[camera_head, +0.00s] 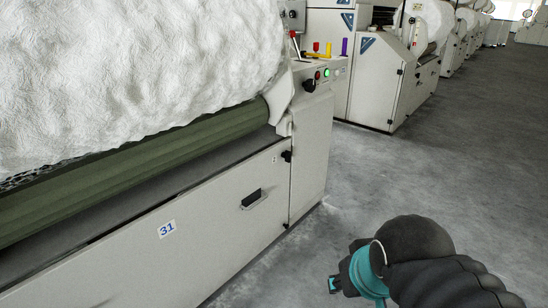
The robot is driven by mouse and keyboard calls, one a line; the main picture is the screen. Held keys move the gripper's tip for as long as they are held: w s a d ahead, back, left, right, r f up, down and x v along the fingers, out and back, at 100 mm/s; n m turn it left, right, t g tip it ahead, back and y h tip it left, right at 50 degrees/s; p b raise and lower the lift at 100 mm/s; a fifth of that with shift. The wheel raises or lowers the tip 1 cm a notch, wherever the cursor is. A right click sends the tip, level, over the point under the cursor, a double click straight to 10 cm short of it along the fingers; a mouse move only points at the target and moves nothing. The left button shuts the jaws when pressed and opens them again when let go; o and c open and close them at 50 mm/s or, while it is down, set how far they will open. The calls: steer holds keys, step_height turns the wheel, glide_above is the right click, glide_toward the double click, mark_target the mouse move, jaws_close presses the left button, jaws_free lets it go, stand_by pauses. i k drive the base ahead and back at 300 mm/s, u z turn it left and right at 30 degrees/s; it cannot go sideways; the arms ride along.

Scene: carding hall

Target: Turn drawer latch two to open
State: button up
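A small black latch (287,156) sits at the upper right corner of a long grey-white drawer front (215,235), beside a small label that appears to read 2 (274,160). The latch is too small to tell its exact turn. The drawer front lies flush with the machine body and has a dark recessed handle (252,198). My gripper (334,285) is at the bottom, right of and below the latch, well apart from it over the floor. The black and teal wrist hides most of it, and its fingers are too small to read.
A thick white fibre roll (130,60) and a green roller (130,170) lie above the drawer. A control panel (318,75) with a black knob, a red and a green button stands above the latch. Grey floor (450,170) is clear at right; more machines (385,75) stand behind.

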mark_target(287, 155)
steer(key=k, duration=1.3)
steer(key=z, duration=0.7)
steer(key=i, duration=1.25)
steer(key=u, duration=0.55)
steer(key=i, duration=0.35)
steer(key=u, duration=0.45)
